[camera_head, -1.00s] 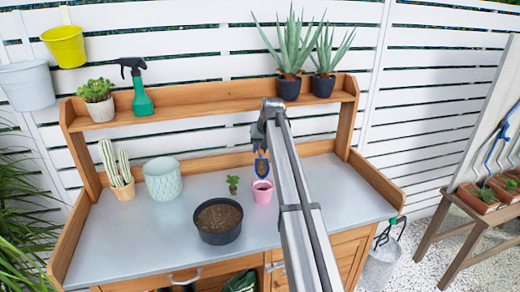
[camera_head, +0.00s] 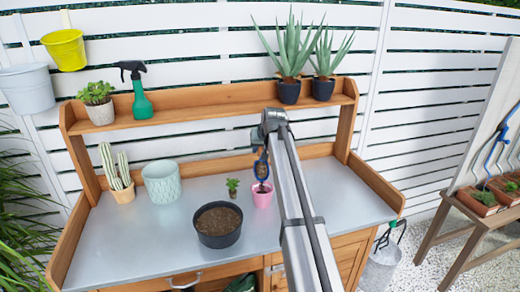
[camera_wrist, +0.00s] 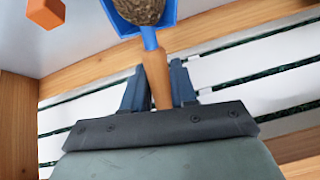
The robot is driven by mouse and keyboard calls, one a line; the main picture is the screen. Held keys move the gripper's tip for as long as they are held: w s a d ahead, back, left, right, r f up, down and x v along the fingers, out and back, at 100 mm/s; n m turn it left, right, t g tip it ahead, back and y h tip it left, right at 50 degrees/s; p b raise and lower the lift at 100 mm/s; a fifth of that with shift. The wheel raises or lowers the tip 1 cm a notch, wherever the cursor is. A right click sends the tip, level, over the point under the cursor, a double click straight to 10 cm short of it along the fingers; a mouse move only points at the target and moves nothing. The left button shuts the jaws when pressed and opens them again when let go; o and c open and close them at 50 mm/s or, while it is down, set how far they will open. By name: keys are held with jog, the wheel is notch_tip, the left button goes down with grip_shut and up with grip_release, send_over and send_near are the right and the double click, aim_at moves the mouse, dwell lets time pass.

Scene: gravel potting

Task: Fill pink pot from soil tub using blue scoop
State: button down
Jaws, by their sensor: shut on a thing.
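The pink pot (camera_head: 262,200) stands on the metal bench top, with something brown showing at its mouth. The blue scoop (camera_head: 256,170) hangs just above the pot with brown soil in its bowl. The wrist view shows the blue bowl (camera_wrist: 108,14) with a mound of soil, and its wooden handle (camera_wrist: 155,72). My gripper (camera_wrist: 157,82) is shut on that handle. The soil tub (camera_head: 219,241) is black and holds brown soil, to the left of the pink pot.
A small loose plant (camera_head: 232,188) stands close left of the pink pot. A pale patterned pot (camera_head: 162,183) and a cactus pot (camera_head: 124,194) stand further left. A raised shelf (camera_head: 210,100) crosses behind. The right bench top is clear beyond my arm.

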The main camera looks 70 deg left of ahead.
jog(key=shift+s+d+r+y, duration=0.15)
jog(key=shift+d+r+y, duration=0.2)
jog(key=shift+d+y, duration=0.25)
jog(key=shift+s+d+r+y, duration=0.1)
jog(key=shift+d+r+y, duration=0.25)
jog(key=shift+d+y, duration=0.2)
jog(key=shift+r+y, duration=0.15)
jog(key=shift+y, duration=0.1)
dwell(0.5)
jog(key=shift+w+a, duration=0.1)
jog(key=shift+a, duration=0.3)
jog(key=a+f+h, duration=0.2)
jog(key=h, duration=0.1)
jog(key=shift+w, duration=0.2)
jog(key=h, duration=0.1)
jog(key=a+f+h, duration=0.2)
jog(key=shift+w+a+f+g, duration=0.2)
jog(key=shift+w+a+g, duration=0.05)
jog(key=shift+g, duration=0.05)
jog(key=shift+f+h, duration=0.4)
jog(key=shift+h, duration=0.4)
jog(key=shift+r, duration=0.15)
